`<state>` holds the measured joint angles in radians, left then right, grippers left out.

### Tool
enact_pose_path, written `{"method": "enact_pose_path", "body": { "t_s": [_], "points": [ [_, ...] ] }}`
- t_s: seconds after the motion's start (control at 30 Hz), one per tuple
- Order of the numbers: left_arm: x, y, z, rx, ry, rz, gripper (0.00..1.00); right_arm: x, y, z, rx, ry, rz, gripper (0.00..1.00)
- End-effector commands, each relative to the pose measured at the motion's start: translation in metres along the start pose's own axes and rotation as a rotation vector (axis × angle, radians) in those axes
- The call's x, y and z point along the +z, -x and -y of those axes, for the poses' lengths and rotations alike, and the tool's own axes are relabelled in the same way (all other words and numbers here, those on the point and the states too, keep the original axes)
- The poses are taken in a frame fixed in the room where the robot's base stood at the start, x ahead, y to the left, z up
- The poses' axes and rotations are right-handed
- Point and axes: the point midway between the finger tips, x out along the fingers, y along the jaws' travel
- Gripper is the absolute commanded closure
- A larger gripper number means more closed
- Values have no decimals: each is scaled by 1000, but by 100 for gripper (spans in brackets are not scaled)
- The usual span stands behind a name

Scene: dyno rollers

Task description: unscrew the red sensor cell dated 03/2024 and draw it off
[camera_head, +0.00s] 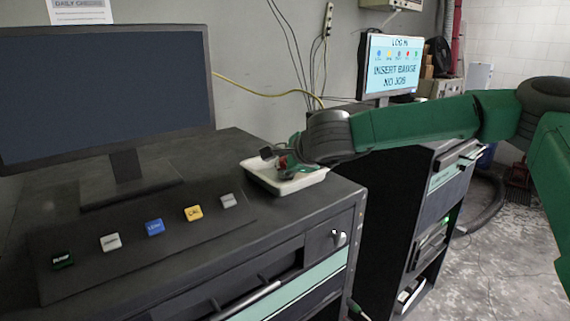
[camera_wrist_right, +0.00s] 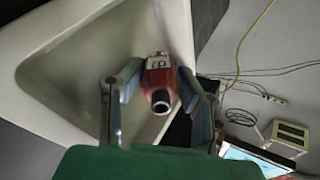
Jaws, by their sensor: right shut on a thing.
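The red sensor cell (camera_wrist_right: 160,78) is between the two fingers of my right gripper (camera_wrist_right: 158,70) in the wrist view. It carries a small pale label with dark marks; the date on it is not readable. Its dark round end faces the wrist camera. In the head view my right gripper (camera_head: 287,161) is shut on the cell over the white tray (camera_head: 290,189), with only a bit of red showing. The tray's inside (camera_wrist_right: 60,85) fills the left of the wrist view. I cannot tell whether the cell touches the tray. My left gripper is out of view.
The tray stands at the right end of a dark cabinet top (camera_head: 235,150). A large monitor (camera_head: 105,90) and a panel of several coloured buttons (camera_head: 154,227) are to its left. Behind stands a screen reading "INSERT BADGE NO JOB" (camera_head: 395,68). A yellow cable (camera_head: 255,92) hangs on the wall.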

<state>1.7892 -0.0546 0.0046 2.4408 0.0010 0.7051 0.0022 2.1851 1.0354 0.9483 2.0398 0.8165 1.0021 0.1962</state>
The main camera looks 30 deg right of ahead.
Motion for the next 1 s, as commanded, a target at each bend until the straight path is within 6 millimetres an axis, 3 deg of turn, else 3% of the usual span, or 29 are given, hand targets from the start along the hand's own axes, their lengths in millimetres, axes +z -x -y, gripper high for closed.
{"method": "enact_pose_path", "body": {
  "t_s": [0.03, 0.07, 0.1, 0.13, 0.73, 0.9, 1.0],
  "points": [
    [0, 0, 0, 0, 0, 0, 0, 0, 0, 0, 0, 0, 0, 100],
    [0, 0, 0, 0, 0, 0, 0, 0, 0, 0, 0, -1, 0, 68],
    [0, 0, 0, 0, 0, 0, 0, -1, 0, 0, 0, -1, 0, 54],
    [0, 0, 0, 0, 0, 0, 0, -1, 0, 0, 1, -1, 0, 47],
    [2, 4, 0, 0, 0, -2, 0, 0, 2, 2, 3, 0, -3, 47],
    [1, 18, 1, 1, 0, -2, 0, 8, 17, 20, 1, 0, -1, 47],
    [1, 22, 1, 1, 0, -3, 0, 14, 34, 12, 1, 3, 1, 47]
  ]
}}
